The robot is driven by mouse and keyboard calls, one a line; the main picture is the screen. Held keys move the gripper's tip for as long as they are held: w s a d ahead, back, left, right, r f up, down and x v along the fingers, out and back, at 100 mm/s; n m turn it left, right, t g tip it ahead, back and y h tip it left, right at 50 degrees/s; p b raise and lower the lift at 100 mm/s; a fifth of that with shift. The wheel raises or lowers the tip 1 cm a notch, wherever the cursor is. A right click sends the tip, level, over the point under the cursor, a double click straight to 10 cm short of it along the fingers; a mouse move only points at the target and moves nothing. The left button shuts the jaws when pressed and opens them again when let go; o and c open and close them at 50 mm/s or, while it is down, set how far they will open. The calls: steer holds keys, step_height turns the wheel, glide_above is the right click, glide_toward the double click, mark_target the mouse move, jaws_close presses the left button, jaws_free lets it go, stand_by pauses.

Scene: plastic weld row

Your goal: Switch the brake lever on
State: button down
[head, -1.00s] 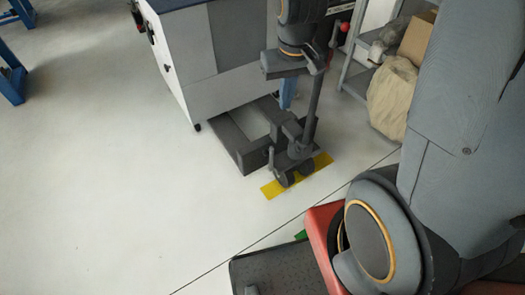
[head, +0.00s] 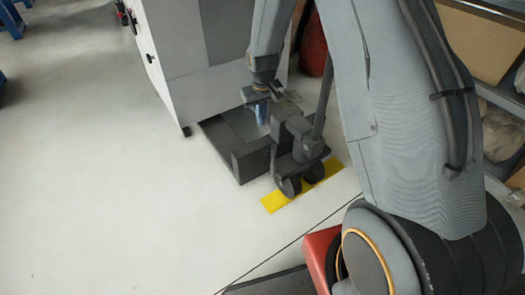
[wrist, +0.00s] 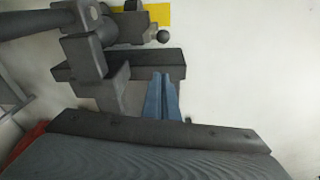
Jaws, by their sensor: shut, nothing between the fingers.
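The dark grey wheeled truck (head: 292,150) stands on a yellow floor strip, with a steering pole rising from it. In the wrist view, a dark round knob (wrist: 163,36) shows beside the truck's body at the top; it looks like the end of the brake lever. In the head view I cannot clearly make out the lever against the dark truck. My gripper (head: 262,121) hangs above the truck's low frame, left of the pole. In the wrist view its blue fingers (wrist: 162,78) are together and empty, pointing toward the truck, apart from the knob.
A grey-white cabinet (head: 205,80) stands behind and left of the truck. The yellow strip (head: 276,201) lies under the wheels. Shelving with a cardboard box (head: 487,40) is at the right. A red object (head: 312,45) is behind the pole. The floor at left is clear.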

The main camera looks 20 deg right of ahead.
steer(key=shift+w+f+b, duration=0.2)
steer(key=shift+w+f, duration=0.15)
steer(key=shift+f, duration=0.3)
steer(key=shift+w+f+b, duration=0.15)
steer(key=shift+w+f, duration=0.2)
steer(key=shift+f, duration=0.25)
steer(key=shift+f, duration=0.1)
step_height(320, 180, down, 9)
steer(key=s+b, duration=0.2)
steer(key=shift+s+d, duration=0.3)
steer(key=shift+d, duration=0.05)
steer(key=shift+s+d, duration=0.1)
